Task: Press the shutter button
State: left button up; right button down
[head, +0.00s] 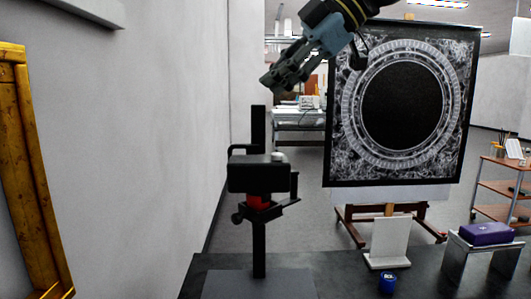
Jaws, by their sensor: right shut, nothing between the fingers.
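A black camera (258,176) is mounted on a dark upright post (259,250) over the dark table. A small pale round button (278,157) shows on top of the camera, right of its middle; I take it for the shutter button. A red part (257,202) sits just below the camera body. My right gripper (272,87) comes in from the top right and points down-left. It is shut and empty, above the camera and clear of it. My left gripper is not in view.
A dark panel with a pale ring pattern (340,130) stands on an easel behind, to the right. A white upright card (389,240), a small blue jar (388,282) and a purple box (486,233) on a stand are at the right. A gilt frame (28,160) is at the left wall.

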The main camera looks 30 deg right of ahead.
aim_at(276, 155)
jog(key=shift+s+a, duration=0.1)
jog(key=shift+a, duration=0.1)
dwell(0.3)
notch_tip(276, 155, down, 9)
jog(key=b, duration=0.6)
jog(key=shift+r, duration=0.1)
dwell(1.2)
jog(key=shift+f+b, duration=0.35)
jog(key=shift+b, duration=0.1)
jog(key=shift+f+b, duration=0.3)
jog(key=shift+f, duration=0.15)
dwell(0.4)
jog(key=shift+r, duration=0.1)
jog(key=shift+r+p, duration=0.65)
jog(key=shift+r, duration=0.15)
